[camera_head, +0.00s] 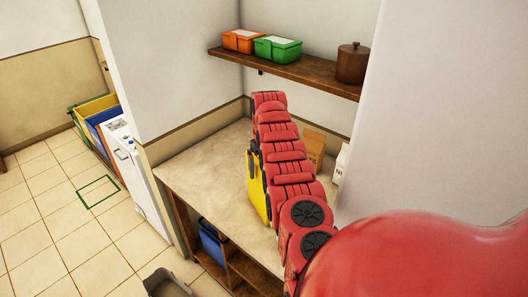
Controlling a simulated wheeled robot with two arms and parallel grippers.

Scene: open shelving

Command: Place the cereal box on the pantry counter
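A yellow box (256,190), which looks like the cereal box, is upright at the pantry counter (205,165), partly hidden behind my red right arm. I cannot tell whether its base touches the counter. Dark parts of my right gripper (254,160) show against the upper part of the yellow box. The arm hides most of the gripper, so its finger opening and grip do not show. My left gripper is not in view.
A brown box (314,146) and a white package (342,163) stand at the counter's back right. The shelf (290,70) above holds an orange box (240,40), a green box (277,48) and a brown pot (353,62). The counter's left part is clear.

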